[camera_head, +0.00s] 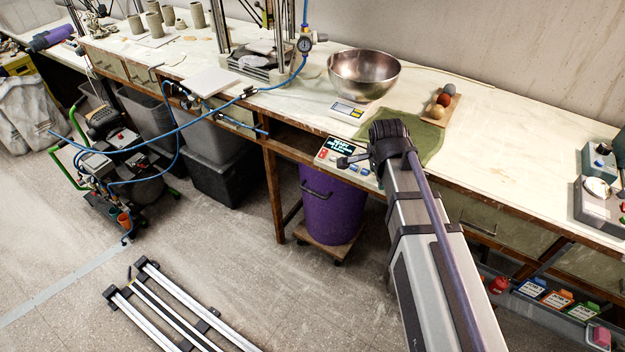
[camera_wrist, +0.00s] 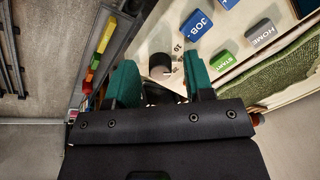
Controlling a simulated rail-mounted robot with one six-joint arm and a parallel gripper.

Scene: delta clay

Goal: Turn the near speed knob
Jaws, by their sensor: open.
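The speed knob (camera_wrist: 160,66) is a small dark round knob with a pale pointer line and a printed scale. It sits on a cream control panel (camera_wrist: 222,48) in the wrist view. My gripper (camera_wrist: 160,62) is open, with one green fingertip left and one right of the knob in the picture. The knob shows in the gap; I cannot tell whether the tips are level with it. No touch is visible.
Blue JOB (camera_wrist: 196,25), green START (camera_wrist: 222,61) and grey HOME (camera_wrist: 261,32) buttons lie close to the right finger. A green cloth (camera_head: 430,140) is beside the panel. A steel bowl (camera_head: 362,72) and a scale (camera_head: 347,110) stand behind. A purple bin (camera_head: 330,207) stands below.

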